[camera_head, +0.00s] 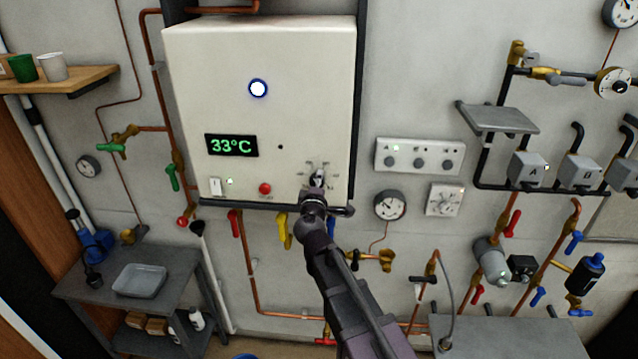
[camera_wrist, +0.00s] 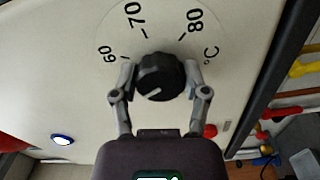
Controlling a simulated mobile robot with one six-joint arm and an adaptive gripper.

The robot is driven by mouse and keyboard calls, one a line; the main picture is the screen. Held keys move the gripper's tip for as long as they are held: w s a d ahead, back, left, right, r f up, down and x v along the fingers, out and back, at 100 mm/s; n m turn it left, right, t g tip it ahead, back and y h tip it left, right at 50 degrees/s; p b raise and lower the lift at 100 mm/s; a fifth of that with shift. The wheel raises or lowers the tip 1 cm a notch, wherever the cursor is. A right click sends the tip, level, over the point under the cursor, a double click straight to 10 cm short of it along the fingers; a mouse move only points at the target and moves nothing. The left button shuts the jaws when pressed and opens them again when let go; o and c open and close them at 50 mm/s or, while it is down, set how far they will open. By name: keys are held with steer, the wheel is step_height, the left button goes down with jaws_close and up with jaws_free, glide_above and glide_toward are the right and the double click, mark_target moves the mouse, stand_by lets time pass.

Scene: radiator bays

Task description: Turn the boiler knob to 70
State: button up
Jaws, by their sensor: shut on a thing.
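The boiler (camera_head: 205,85) is a white box on the wall, and its green display (camera_head: 231,146) reads 33°C. The boiler knob (camera_wrist: 161,77) is black and round with a white pointer line. The dial around it shows 60, 70, 80 and °C in the wrist view. The pointer line lies toward the lower left of that view, away from 70 and below the 60 mark. My gripper (camera_wrist: 160,82) is shut on the knob, one finger on each side. In the head view my gripper (camera_head: 317,182) largely hides the knob at the boiler's lower right.
A red button (camera_head: 265,188) and a white switch (camera_head: 215,186) are left of the knob. Yellow (camera_head: 284,230) and red (camera_head: 234,223) valve handles hang under the boiler. A gauge (camera_head: 389,205) and a three-knob panel (camera_head: 420,156) are to the right.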

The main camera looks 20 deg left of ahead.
steer(key=m, duration=0.5)
steer(key=shift+f+m, duration=0.1)
steer(key=shift+m, duration=0.2)
steer(key=m, duration=0.5)
steer(key=shift+a, duration=0.1)
steer(key=m, duration=0.6)
steer(key=shift+a, duration=0.1)
steer(key=m, duration=0.4)
steer(key=shift+m, duration=0.4)
steer(key=o, duration=1.2)
steer(key=shift+c, duration=0.2)
steer(key=shift+s, duration=0.1)
